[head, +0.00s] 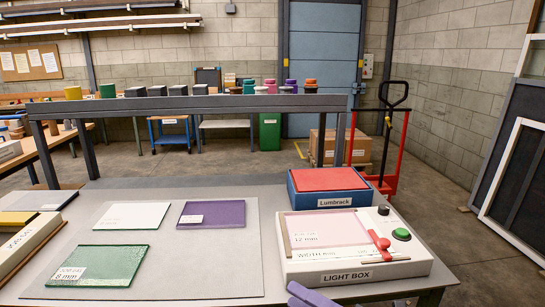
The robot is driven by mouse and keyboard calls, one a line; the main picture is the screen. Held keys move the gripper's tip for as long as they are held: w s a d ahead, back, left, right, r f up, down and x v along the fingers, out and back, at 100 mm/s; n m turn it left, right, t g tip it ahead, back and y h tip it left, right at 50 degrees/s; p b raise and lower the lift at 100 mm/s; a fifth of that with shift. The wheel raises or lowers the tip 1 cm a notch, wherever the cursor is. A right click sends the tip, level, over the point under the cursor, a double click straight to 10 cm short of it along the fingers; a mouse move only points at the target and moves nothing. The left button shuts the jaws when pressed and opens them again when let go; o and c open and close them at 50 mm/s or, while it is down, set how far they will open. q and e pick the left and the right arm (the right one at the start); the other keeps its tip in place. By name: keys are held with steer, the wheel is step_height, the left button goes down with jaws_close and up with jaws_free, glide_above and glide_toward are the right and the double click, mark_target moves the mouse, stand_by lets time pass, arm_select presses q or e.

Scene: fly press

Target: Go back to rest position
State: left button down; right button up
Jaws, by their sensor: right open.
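My right gripper (304,294) shows only in part at the bottom edge of the head view, as purple-grey fingers. It is open and nothing shows between the fingers. It is in front of the white light box (350,278), near its lower left corner; whether they touch I cannot tell. The rest of that arm is cut off by the frame. My left gripper is not in view.
The grey table bears a mat (200,287) with a white sheet (130,215), a purple sheet (222,211) and a green glass sheet (120,262). A blue Lumbrack box (330,200) stands behind the light box. A raised shelf (190,103) crosses behind.

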steer(key=s+d+f+m+t+h, duration=0.2)
steer(key=s+d+f+m+h, duration=0.25)
steer(key=f+m, duration=0.5)
steer(key=s+d+f+m+t+h, duration=0.1)
steer(key=s+d+f+m+h, duration=0.35)
steer(key=m, duration=0.75)
steer(key=s+d+f+m+g+h, duration=0.1)
steer(key=s+f+m+g+h, duration=0.1)
steer(key=s+f+m, duration=0.2)
steer(key=s+f+m+g+h, duration=0.2)
steer(key=s+f, duration=0.6)
steer(key=s, duration=0.4)
steer(key=m+g, duration=0.1)
steer(key=m, duration=0.1)
steer(key=shift+s+d+f+m+h, duration=0.15)
steer(key=shift+s+d+m+h, duration=0.15)
steer(key=shift+d+m, duration=0.05)
